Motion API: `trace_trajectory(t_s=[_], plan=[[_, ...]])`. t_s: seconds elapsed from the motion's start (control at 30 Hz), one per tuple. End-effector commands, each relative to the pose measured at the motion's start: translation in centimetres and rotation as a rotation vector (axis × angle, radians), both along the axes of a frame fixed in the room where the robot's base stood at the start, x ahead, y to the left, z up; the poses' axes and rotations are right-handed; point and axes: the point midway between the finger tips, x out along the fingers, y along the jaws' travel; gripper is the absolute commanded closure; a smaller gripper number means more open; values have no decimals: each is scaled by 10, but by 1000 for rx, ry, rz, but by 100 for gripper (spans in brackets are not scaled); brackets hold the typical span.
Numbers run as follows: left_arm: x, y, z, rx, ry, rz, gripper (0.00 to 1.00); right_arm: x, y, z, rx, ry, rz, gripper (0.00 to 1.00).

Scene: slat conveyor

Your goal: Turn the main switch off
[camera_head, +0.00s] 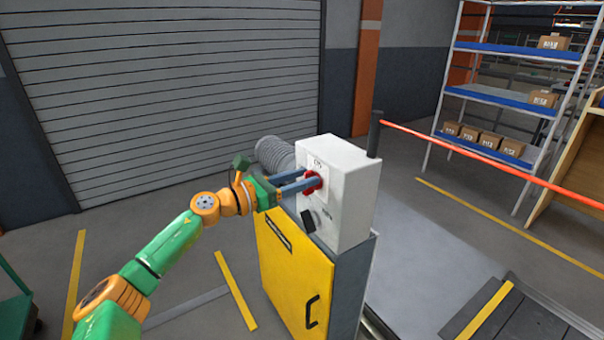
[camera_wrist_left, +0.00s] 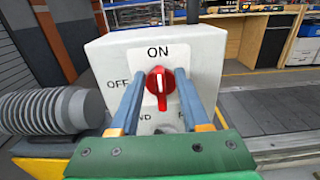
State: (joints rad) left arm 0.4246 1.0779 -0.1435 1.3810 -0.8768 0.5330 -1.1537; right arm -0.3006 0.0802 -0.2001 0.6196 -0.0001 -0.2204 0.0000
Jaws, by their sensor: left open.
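The main switch is a red rotary knob (camera_wrist_left: 160,84) on the front of a white box (camera_wrist_left: 105,45). Its white mark points up toward the ON label, and OFF is printed to its left. In the head view the red knob (camera_head: 312,181) shows on the side of the white box (camera_head: 348,190). My left gripper (camera_head: 308,182) is open, with its two blue fingers reaching to either side of the knob. In the wrist view the fingertips of the left gripper (camera_wrist_left: 160,82) flank the knob, with gaps on both sides. My right gripper is not in view.
The box stands on a yellow-doored cabinet (camera_head: 292,275). A black switch (camera_head: 308,221) sits below the knob, its lower labels partly hidden. A red barrier (camera_head: 480,157) extends right from a black post (camera_head: 375,135).

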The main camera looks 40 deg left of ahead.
Motion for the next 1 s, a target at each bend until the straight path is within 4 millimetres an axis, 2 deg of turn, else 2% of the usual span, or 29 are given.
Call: trace_trajectory(t_s=[0.23, 0.27, 0.4, 0.43, 0.77, 1.0], plan=[[1, -1, -1, 0, 1, 0, 54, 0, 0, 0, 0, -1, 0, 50], [1, -1, -1, 0, 0, 0, 56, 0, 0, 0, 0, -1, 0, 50], [1, 0, -1, -1, 0, 0, 94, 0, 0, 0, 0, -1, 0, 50], [1, 0, -1, -1, 0, 0, 100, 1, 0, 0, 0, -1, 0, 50], [1, 0, 0, -13, 5, 0, 100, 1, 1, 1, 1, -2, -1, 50], [2, 2, 1, -109, 44, 1, 100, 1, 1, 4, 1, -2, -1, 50]])
